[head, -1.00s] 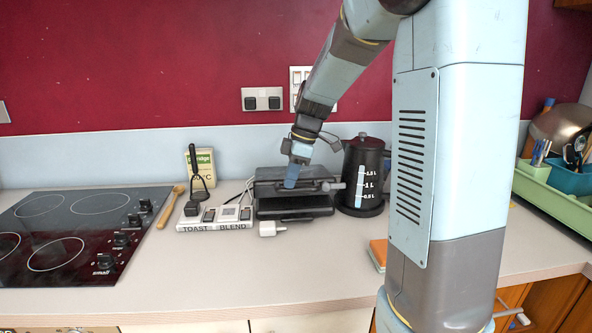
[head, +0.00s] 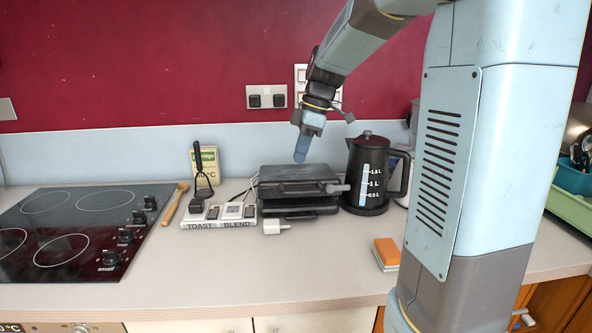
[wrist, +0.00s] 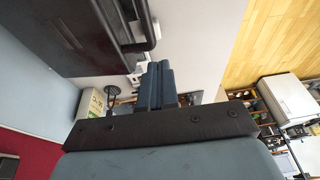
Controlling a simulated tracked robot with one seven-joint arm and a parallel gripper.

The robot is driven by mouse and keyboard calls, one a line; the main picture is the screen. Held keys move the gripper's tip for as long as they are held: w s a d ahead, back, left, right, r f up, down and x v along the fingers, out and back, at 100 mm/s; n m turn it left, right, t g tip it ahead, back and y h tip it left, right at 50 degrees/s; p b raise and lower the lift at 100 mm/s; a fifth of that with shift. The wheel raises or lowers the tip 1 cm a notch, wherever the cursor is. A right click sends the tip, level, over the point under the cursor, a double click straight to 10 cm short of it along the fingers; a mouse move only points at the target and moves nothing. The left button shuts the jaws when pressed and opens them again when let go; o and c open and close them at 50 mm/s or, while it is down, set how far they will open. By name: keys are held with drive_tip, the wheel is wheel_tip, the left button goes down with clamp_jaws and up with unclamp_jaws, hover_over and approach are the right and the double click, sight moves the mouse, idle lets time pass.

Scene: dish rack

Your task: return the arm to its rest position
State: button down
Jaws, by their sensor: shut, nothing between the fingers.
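My gripper (head: 301,150) hangs from my raised arm in the head view, above the black sandwich press (head: 290,174) and apart from it. Its blue fingers point down and slightly left. In the wrist view my gripper (wrist: 158,75) shows its two fingers side by side and closed, with nothing between them. The dark press (wrist: 75,35) fills the upper left of the wrist view.
A black kettle (head: 367,178) stands right of the press. A labelled switch strip (head: 219,214) and a hob (head: 75,228) are to the left. An orange sponge (head: 387,252) lies near my arm. A green dish rack (head: 573,208) is at far right. The front counter is mostly clear.

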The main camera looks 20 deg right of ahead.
drive_tip(key=v, duration=0.5)
drive_tip(key=s+f+m+t+h, duration=0.3)
drive_tip(key=s+m+t, duration=0.2)
drive_tip(key=s+m, duration=1.5)
drive_tip(key=n+g, duration=0.2)
drive_tip(key=g, duration=0.3)
hover_over(303, 192)
wheel_tip(303, 192, down, 4)
drive_tip(key=shift+d+f, duration=0.1)
drive_tip(key=shift+w+f, duration=0.3)
drive_tip(key=shift+w, duration=0.05)
drive_tip(key=shift+f, duration=2.65)
drive_tip(key=shift+f, duration=1.95)
drive_tip(key=shift+r, duration=0.15)
